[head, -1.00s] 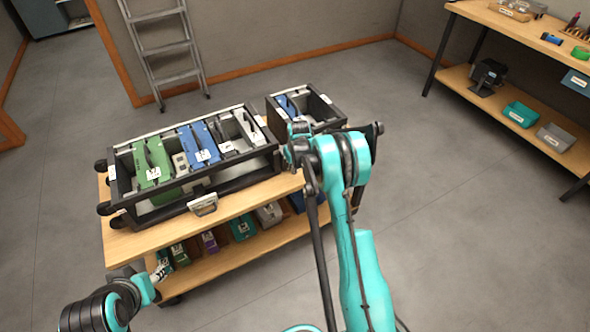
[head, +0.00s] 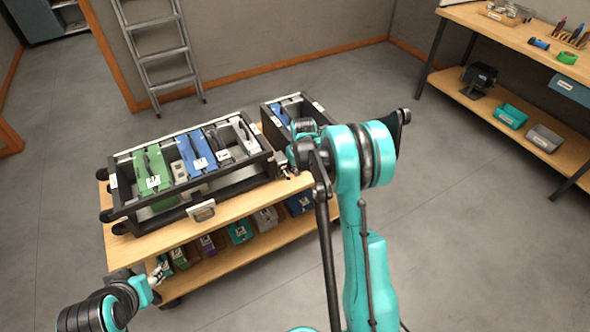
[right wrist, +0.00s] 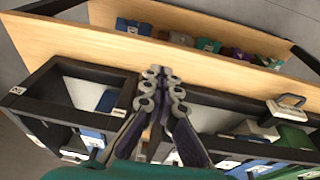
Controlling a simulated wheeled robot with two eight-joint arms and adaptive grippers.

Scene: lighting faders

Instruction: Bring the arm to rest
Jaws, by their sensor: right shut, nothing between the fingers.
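My right arm reaches out over the wooden cart (head: 245,205) in the head view. Its gripper (head: 290,168) is by the gap between the large rack case and the small one, partly hidden by my arm. In the right wrist view the gripper (right wrist: 163,80) has its fingers together, with nothing between them, over the strip of wood between the two cases. My left arm is low at the left, by the cart's front corner; its fingers are too small and hidden to tell.
The large case (head: 190,131) holds green, blue and grey modules; the small case (head: 319,108) holds a blue one. Several bins, including a teal one (head: 239,231), are on the lower shelf. A ladder (head: 160,55) leans behind; a workbench (head: 510,35) stands right. Floor between is clear.

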